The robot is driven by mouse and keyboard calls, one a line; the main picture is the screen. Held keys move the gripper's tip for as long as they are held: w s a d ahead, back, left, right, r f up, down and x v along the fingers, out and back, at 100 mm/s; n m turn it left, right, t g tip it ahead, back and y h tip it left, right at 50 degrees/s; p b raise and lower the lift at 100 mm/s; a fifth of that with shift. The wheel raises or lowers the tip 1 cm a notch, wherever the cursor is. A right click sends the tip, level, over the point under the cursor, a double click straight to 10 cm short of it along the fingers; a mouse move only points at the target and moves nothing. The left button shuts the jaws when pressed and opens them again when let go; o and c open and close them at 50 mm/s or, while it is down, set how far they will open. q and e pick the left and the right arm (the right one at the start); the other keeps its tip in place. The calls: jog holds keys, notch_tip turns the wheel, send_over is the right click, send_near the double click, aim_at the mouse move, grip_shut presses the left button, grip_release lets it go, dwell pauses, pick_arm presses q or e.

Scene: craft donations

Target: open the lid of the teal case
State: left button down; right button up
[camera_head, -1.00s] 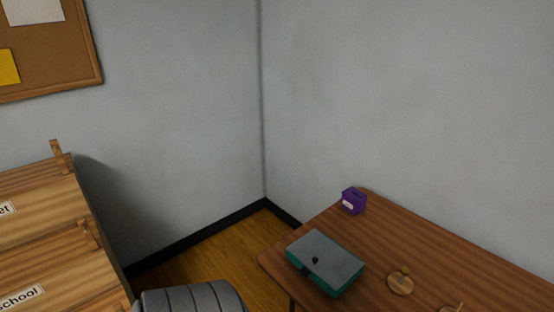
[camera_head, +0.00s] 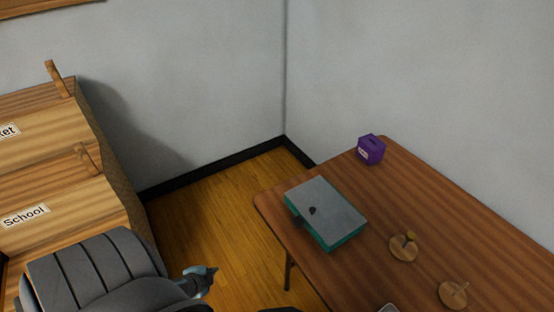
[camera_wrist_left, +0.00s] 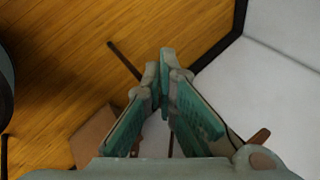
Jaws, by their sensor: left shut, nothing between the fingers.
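The teal case (camera_head: 337,240) lies on the wooden table, near its left edge. Its grey lid (camera_head: 333,205) is down, with a small dark knob (camera_head: 312,211) on top and a dark latch-like piece on its left side. My left gripper (camera_head: 211,272) is shut and empty, low over the floor to the left of the table and apart from the case. In the left wrist view its teal-padded fingers (camera_wrist_left: 164,70) meet at the tips, with floor and wall beyond. The case is not clearly seen in that view. My right gripper is in no view.
The table (camera_head: 440,215) also bears a purple box (camera_head: 371,150) at the back corner and two round wooden pieces with knobs (camera_head: 403,249), (camera_head: 453,294). Wooden bins labelled "School" (camera_head: 60,215) stand at the left. Open floor (camera_head: 215,215) lies between bins and table.

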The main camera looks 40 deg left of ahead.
pick_arm(q)
jog(key=w+a+r+m+t+h+b, duration=0.1)
jog(key=w+a+r+m+t+b, duration=0.35)
jog(key=w+r+m, duration=0.4)
jog(key=w+d+r+m+g+h+b, duration=0.1)
jog(key=w+d+r+m+h+b, duration=0.8)
jog(key=m, duration=1.3)
jog(key=w+y+b, duration=0.1)
jog(key=w, duration=0.1)
jog(key=w+d+y+b, duration=0.1)
jog(key=w+b, duration=0.1)
jog(key=w+d+f+y+b, duration=0.1)
jog(key=b, duration=0.1)
jog(key=shift+w+d+y, duration=0.25)
jog(key=shift+w+y, duration=0.05)
jog(key=shift+w, duration=0.1)
jog(key=b+x, duration=0.1)
jog(key=x, duration=0.3)
jog(key=shift+d+r, duration=0.15)
jog(key=shift+r, duration=0.05)
jog(key=shift+w+d+f+b, duration=0.1)
jog(key=shift+w+f+b, duration=0.2)
jog(key=shift+w, duration=0.15)
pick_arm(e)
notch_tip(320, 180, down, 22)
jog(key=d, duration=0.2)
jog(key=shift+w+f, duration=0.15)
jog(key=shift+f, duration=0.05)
